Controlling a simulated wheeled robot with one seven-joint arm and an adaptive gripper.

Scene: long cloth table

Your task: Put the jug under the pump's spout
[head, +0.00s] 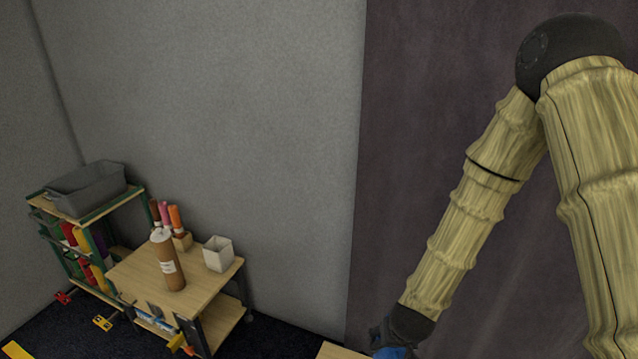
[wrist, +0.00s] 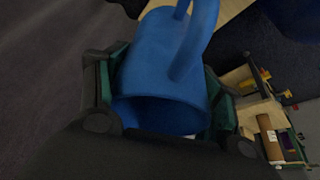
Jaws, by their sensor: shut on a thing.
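A blue jug (wrist: 165,62) with a loop handle fills the middle of the wrist view, its open mouth facing the camera. My gripper (wrist: 164,92) has one finger on each side of it and is shut on it. In the head view my gripper (head: 404,328) is at the bottom edge, and only a small blue part of the jug (head: 386,352) shows beside it; the rest is cut off. I see no pump or spout in either view.
A wooden surface edge (head: 340,353) shows at the bottom of the head view. A workbench (head: 205,280) with a brown tube (head: 170,262) and a white container (head: 218,254) stands at left, beside a shelf with a grey bin (head: 88,190). Walls stand behind.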

